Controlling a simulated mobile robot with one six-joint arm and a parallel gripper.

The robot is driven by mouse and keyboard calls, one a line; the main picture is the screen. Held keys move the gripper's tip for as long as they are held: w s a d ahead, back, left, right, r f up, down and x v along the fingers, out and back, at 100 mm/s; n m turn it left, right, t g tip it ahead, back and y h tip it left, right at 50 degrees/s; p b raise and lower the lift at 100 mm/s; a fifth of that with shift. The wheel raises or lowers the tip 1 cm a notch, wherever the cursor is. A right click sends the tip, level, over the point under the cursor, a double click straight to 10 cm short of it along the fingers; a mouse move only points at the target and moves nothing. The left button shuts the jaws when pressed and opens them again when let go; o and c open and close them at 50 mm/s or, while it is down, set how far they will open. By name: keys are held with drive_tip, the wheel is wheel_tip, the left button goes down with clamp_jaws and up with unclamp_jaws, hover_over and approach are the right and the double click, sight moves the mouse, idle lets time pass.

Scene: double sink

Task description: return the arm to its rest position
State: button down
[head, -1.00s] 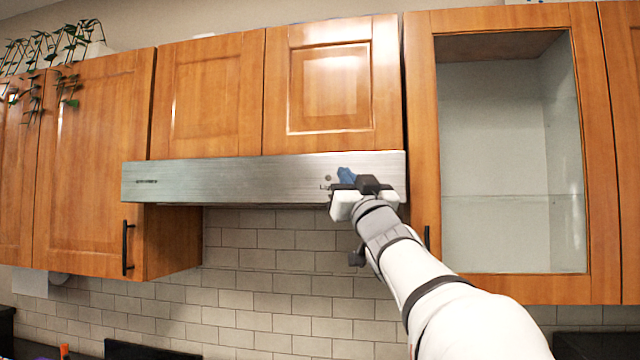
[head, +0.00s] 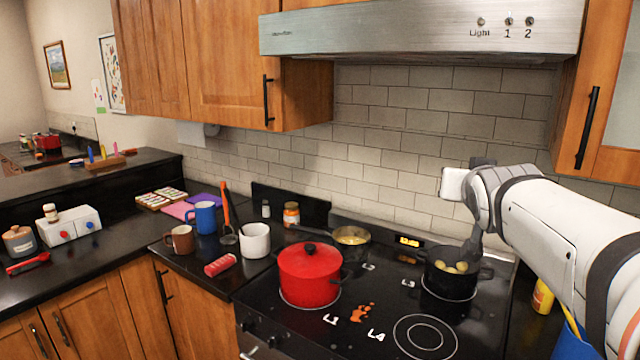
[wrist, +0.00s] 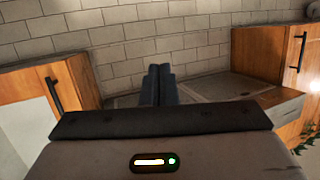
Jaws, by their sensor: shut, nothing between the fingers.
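My white arm (head: 570,230) reaches in from the right side of the head view, in front of the tiled wall. Its wrist end is above the right rear of the stove. My gripper (wrist: 159,72) shows in the wrist view with its two blue-grey fingers together and nothing between them. In the head view the fingers are hidden or cannot be told apart behind the wrist.
A black pot with yellowish food (head: 450,276) stands on the stove below the wrist. A red pot (head: 309,275) and a pan (head: 351,237) stand left of it. The range hood (head: 420,32) overhangs. Mugs and other items crowd the left counter.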

drive_tip(key=s+a+f+n+g+y, duration=0.1)
drive_tip(key=s+a+f+g, duration=0.2)
drive_tip(key=s+f, duration=0.4)
drive_tip(key=s+a+f+n+g+y, duration=0.1)
drive_tip(key=s+a+f+g, duration=0.3)
drive_tip(key=s+f, duration=0.3)
drive_tip(key=s+a+f+n+g+y, duration=0.1)
drive_tip(key=s+a+f+g, duration=0.2)
drive_tip(key=s+f, duration=0.4)
wheel_tip(320, 180, down, 5)
drive_tip(key=shift+s+a+g+y, duration=0.3)
drive_tip(key=shift+a+g, duration=0.05)
drive_tip(key=shift+g, duration=0.35)
drive_tip(key=c, duration=2.1)
unclamp_jaws()
